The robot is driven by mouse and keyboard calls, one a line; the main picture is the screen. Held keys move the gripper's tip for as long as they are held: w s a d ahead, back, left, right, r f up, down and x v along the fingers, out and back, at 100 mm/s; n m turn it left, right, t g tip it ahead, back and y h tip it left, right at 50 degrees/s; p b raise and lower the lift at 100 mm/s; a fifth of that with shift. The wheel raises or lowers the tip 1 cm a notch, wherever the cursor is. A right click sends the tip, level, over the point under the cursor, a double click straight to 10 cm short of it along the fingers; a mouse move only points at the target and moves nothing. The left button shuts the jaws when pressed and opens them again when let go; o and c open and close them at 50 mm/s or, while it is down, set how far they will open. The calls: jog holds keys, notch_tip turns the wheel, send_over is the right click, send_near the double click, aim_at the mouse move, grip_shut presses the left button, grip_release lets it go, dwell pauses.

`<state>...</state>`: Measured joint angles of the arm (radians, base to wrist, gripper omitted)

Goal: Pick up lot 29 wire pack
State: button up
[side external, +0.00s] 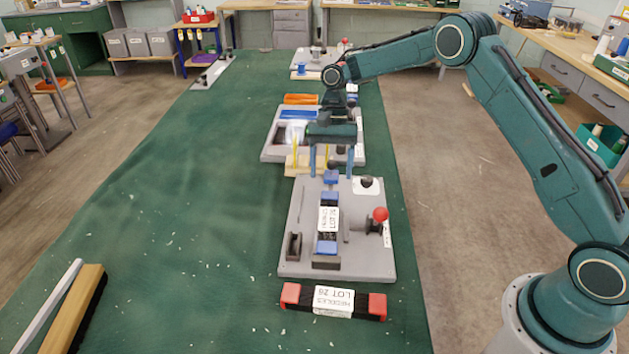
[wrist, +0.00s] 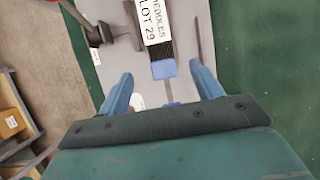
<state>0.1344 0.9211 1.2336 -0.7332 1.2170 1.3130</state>
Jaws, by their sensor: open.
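The lot 29 wire pack (side external: 327,229) is a dark bar with blue ends and a white label. It lies lengthwise on a grey fixture plate (side external: 290,255). In the wrist view its label (wrist: 154,20) reads "LOT 29" and its near blue end (wrist: 164,69) shows; the far end is out of frame. My gripper (side external: 331,174) is open and empty, pointing down over the plate's far end, beyond the pack. In the wrist view its two blue fingers (wrist: 161,72) stand wide apart, with the blue end ahead between their tips. I cannot tell the exact height.
A red-ended pack (side external: 333,302), seemingly labelled lot 28, lies in front of the plate. A red-knobbed lever (side external: 380,215) stands on the plate's right side. Another fixture (side external: 272,148) stands behind. The green mat (side external: 180,230) is mostly clear to the left, with a brush (side external: 75,310) at front.

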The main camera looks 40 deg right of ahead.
aim_at(329, 202)
jog(key=shift+s+a+f, duration=0.15)
jog(key=shift+f, duration=0.55)
jog(key=shift+x, duration=3.15)
jog(key=shift+r, duration=0.1)
jog(key=c, duration=1.4)
